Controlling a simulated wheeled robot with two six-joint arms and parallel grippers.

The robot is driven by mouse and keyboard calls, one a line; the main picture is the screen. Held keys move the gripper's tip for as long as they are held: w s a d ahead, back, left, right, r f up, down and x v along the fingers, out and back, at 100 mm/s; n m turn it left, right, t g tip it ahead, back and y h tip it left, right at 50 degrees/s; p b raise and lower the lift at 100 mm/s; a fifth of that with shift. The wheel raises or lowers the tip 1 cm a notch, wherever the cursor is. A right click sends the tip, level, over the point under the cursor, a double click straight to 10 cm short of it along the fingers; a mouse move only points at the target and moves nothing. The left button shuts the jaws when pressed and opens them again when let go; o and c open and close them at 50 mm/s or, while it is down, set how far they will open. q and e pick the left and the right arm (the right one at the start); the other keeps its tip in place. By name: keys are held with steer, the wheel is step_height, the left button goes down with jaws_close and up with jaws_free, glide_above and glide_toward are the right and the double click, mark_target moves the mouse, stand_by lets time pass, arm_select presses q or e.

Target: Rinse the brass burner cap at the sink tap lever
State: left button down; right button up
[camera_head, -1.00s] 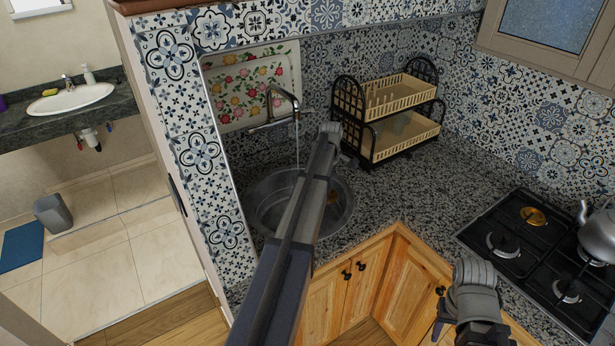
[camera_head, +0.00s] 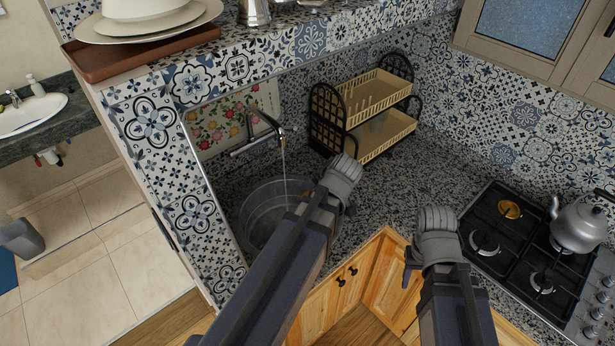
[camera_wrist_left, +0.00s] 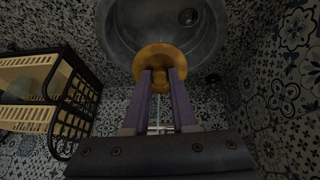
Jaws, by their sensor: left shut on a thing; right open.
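In the left wrist view a round brass burner cap (camera_wrist_left: 168,62) sits between the purple fingertips of my left gripper (camera_wrist_left: 159,74), which is shut on it. The cap is over the sink basin (camera_wrist_left: 125,32). In the head view my left arm reaches to the basin (camera_head: 250,212) and hides its own fingertips. The tap (camera_head: 264,130) stands behind the basin, and a thin water stream (camera_head: 284,165) falls from its spout. I cannot tell whether the stream touches the cap. My right gripper (camera_head: 412,264) is open, empty and over the counter's front edge.
A two-tier dish rack (camera_head: 372,120) stands right of the tap. The gas hob (camera_head: 487,222) at the right carries another brass cap (camera_head: 510,209) and a kettle (camera_head: 579,228). A tiled wall (camera_head: 168,160) borders the sink at left. Counter between rack and hob is clear.

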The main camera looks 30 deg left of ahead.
mark_target(307, 192)
arm_select(q)
steer(key=shift+s+d+r, duration=0.1)
steer(key=shift+s+r, duration=0.05)
steer(key=shift+r, duration=0.15)
steer(key=shift+w+a+f+b, duration=0.25)
steer(key=shift+w+a, duration=0.3)
steer(key=shift+a, duration=0.35)
steer(key=shift+w+a+f+b, duration=0.2)
steer(key=shift+w+a, duration=0.35)
steer(key=shift+a, duration=0.3)
steer(key=w+a+f+b, duration=0.2)
steer(key=w+a, duration=0.3)
steer(key=a, duration=0.3)
steer(key=shift+a, duration=0.3)
steer(key=shift+w+d, duration=0.1)
steer(key=shift+w+d, duration=0.25)
steer(key=shift+w, duration=0.15)
steer(key=shift+s+a, duration=0.1)
steer(key=shift+s, duration=0.05)
